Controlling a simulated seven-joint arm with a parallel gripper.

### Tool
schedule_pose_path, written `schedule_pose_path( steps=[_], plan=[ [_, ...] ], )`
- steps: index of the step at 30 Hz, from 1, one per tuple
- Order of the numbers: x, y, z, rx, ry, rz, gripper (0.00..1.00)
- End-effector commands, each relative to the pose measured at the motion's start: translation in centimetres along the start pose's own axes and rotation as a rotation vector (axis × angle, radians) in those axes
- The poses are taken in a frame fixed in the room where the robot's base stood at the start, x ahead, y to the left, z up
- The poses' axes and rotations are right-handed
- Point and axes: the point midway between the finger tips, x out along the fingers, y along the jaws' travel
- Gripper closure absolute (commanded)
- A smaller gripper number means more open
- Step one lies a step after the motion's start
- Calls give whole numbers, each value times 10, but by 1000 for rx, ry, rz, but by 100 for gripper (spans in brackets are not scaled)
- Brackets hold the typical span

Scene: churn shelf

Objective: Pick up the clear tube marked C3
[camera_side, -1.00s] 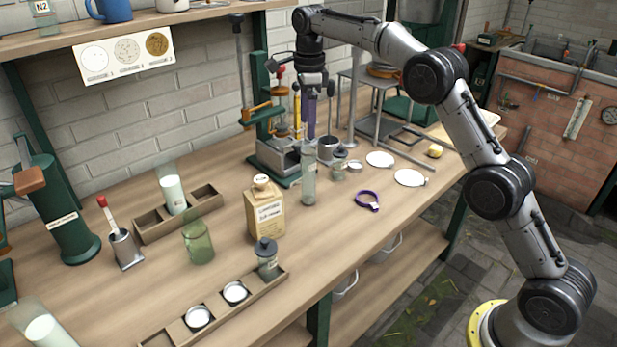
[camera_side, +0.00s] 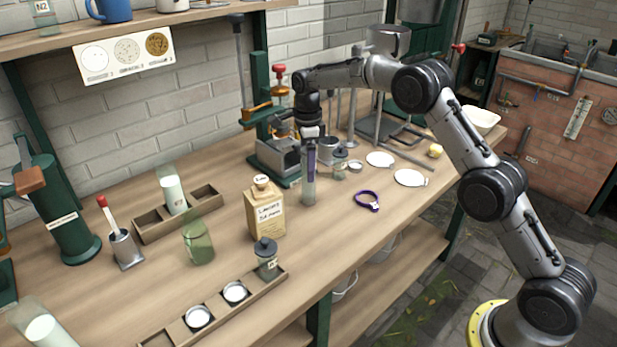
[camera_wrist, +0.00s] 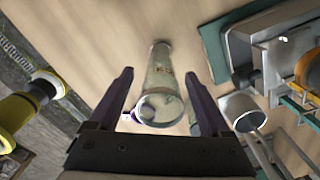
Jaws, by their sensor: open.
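A tall clear tube (camera_side: 308,188) stands upright on the bench, right of the bottle with the paper label. In the wrist view the tube (camera_wrist: 160,82) lies between the two fingers, its round mouth nearest the camera. A small mark shows on its wall, but I cannot read it. My gripper (camera_side: 311,160) points straight down with its purple fingers at the tube's upper part. In the wrist view my gripper (camera_wrist: 158,75) is open, with a visible gap on each side of the tube.
A green-framed press (camera_side: 275,155) stands close behind the tube. A small lidded jar (camera_side: 340,164), a metal cup (camera_side: 328,148) and a purple ring (camera_side: 367,201) are nearby. The labelled bottle (camera_side: 265,210) stands to the left. The bench in front of the tube is clear.

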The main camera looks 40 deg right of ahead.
Motion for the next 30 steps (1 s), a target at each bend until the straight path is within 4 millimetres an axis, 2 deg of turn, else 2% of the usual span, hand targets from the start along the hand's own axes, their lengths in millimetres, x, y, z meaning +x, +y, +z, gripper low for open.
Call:
schedule_pose_path(
  steps=[3, 6, 14, 27, 30],
  plan=[
    [16, 0, 0, 0, 0, 0, 18],
    [22, -1, 0, 0, -1, -1, 18],
    [24, -1, 0, 0, -1, -2, 20],
    [23, -1, 0, 0, -1, -2, 99],
    [23, -1, 0, 0, -1, -2, 100]
  ],
)
